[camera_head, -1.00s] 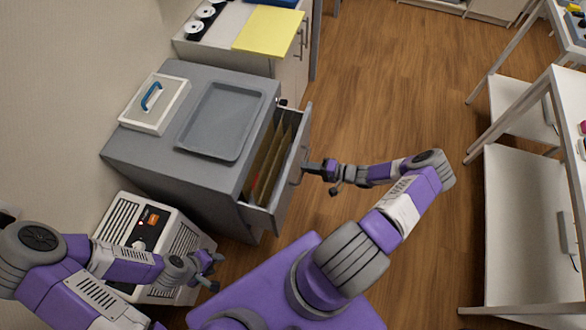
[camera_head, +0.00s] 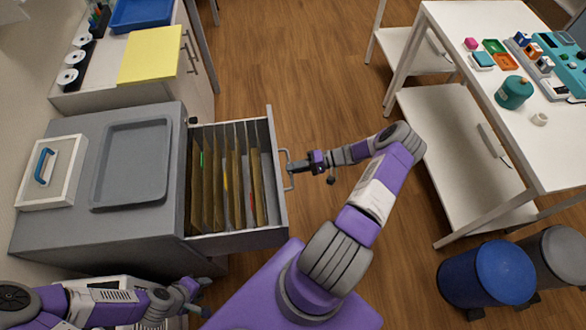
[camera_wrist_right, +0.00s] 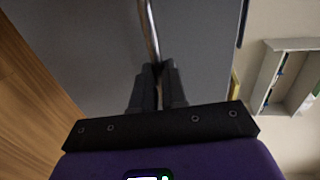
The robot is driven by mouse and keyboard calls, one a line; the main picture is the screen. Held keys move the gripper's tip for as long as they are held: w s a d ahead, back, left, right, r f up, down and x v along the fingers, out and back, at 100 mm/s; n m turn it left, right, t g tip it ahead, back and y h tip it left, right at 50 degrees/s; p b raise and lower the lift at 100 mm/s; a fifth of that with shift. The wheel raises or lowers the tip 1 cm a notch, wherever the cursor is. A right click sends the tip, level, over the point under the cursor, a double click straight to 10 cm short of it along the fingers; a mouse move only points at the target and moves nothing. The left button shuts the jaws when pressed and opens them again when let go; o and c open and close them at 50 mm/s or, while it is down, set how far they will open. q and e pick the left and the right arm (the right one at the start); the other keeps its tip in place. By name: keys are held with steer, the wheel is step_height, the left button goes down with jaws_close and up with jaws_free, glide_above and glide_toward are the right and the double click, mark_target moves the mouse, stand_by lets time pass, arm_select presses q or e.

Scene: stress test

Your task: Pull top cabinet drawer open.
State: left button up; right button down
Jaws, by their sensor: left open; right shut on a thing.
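The grey cabinet (camera_head: 75,215) stands at the left in the head view. Its top drawer (camera_head: 240,241) is pulled well out to the right and shows several brown hanging files (camera_head: 235,185) inside. My right gripper (camera_head: 292,167) is shut on the drawer's metal handle (camera_head: 288,182) at the drawer front. In the right wrist view the fingers (camera_wrist_right: 158,75) close around the handle bar (camera_wrist_right: 149,28) against the grey front. My left gripper (camera_head: 203,297) is open and empty, low at the left, in front of the cabinet's near side and apart from the drawer.
A grey tray (camera_head: 103,190) and a white box lid with a blue handle (camera_head: 75,172) lie on the cabinet top. A white table (camera_head: 440,80) and a blue bin (camera_head: 470,280) stand at the right. Wooden floor (camera_head: 300,80) between is clear.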

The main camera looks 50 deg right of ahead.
steer(key=c, duration=1.2)
jaws_free()
steer(key=shift+o, duration=0.2)
steer(key=v, duration=0.7)
steer(key=shift+s+d+p, duration=0.2)
steer(key=shift+d+p, duration=0.05)
steer(key=shift+p, duration=0.2)
